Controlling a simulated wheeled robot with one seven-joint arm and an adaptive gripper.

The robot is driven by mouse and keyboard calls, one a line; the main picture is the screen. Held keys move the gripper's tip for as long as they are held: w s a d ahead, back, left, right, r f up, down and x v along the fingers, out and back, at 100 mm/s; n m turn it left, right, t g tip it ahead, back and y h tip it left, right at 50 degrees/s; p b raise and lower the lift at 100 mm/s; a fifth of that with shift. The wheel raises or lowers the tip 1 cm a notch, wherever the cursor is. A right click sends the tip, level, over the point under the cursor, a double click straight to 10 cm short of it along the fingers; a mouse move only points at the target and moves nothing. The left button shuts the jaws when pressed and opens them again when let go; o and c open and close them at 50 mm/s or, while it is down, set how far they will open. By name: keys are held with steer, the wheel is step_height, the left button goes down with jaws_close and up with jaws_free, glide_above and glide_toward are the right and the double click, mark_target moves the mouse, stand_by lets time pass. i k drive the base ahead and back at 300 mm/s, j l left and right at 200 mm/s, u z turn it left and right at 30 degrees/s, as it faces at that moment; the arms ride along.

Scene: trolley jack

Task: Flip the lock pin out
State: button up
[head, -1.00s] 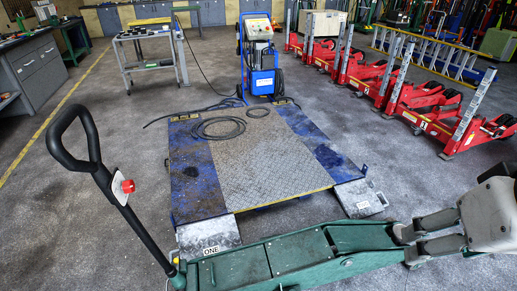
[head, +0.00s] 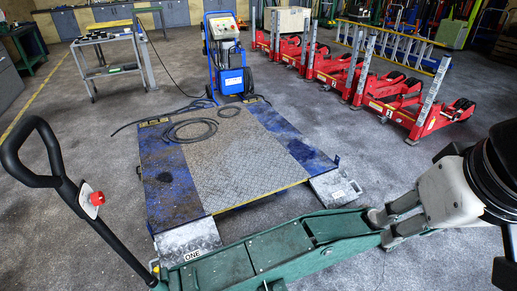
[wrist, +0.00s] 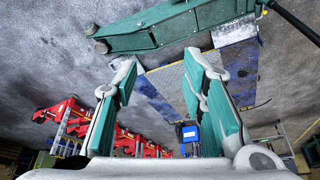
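The green trolley jack (head: 250,256) lies along the bottom of the head view, with its long black handle (head: 108,238) rising to the left. The handle has a black loop grip (head: 40,152) and a red knob (head: 96,198). I cannot make out the lock pin for certain in either view. My gripper (head: 379,228) is at the jack's right end in the head view, overlapping it in the picture; contact cannot be told. In the wrist view my gripper (wrist: 160,64) is open and empty, its teal-padded fingers apart, with the jack (wrist: 178,27) beyond them.
A blue and grey ramp platform (head: 232,160) lies behind the jack, with hoses on it. A blue wheeled machine (head: 227,62) stands behind the platform. Red lifting units (head: 395,100) line the right side. A grey trolley (head: 105,62) stands at back left. Bare floor lies between them.

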mark_target(156, 269)
steer(key=u, duration=1.65)
steer(key=i+l, duration=0.3)
steer(key=i, duration=0.2)
steer(key=i+l, duration=0.35)
steer(key=i, duration=0.15)
